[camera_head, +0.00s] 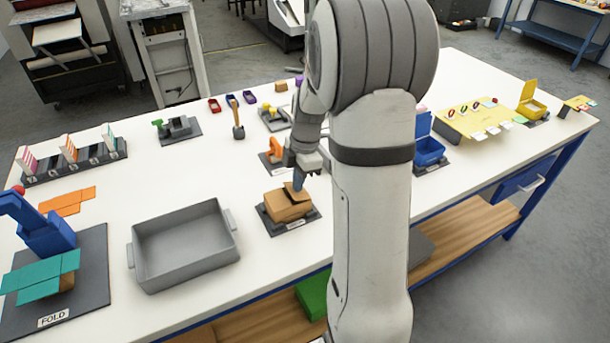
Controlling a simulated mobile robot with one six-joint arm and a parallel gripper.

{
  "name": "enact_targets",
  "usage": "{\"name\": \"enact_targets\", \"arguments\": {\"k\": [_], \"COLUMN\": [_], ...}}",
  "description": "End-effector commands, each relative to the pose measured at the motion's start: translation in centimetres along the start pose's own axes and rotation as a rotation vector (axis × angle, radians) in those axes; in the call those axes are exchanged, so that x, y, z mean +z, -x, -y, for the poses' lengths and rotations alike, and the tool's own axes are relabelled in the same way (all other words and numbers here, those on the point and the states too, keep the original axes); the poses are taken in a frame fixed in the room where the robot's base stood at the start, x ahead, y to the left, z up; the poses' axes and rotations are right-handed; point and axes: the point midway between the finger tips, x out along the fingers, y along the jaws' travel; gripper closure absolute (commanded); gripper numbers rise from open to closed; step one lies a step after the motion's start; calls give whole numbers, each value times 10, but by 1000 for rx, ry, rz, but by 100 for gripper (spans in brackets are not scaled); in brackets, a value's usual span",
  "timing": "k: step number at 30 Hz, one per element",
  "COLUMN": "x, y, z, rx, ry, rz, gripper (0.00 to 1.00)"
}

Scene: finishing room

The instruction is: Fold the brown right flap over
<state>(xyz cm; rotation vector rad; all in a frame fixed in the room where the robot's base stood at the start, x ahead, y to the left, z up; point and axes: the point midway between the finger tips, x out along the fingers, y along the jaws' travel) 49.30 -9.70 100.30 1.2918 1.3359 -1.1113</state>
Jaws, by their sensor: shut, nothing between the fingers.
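A small brown cardboard box (288,207) sits on a dark base plate (303,223) near the middle of the table. A brown flap (298,194) stands tilted up at the box's top right. My gripper (298,184) points down just above the box, its fingertips shut and empty close to this flap. I cannot tell whether they touch it. My arm hides the table to the right of the box.
A grey bin (183,247) stands left of the box. An orange object (275,150) stands close behind it. A blue open box (429,150) is right of my arm. White table (230,175) shows free between the bin and the box.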

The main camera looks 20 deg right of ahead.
Motion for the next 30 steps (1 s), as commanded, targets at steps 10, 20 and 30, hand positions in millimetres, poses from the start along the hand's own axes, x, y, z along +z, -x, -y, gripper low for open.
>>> {"name": "enact_targets", "arguments": {"k": [10,20,30], "x": [0,-4,-5], "y": [0,-10,-9], "z": [0,0,0], "rx": [0,0,-1], "ry": [0,1,1], "rz": [0,0,0], "gripper": [100,100,100]}}
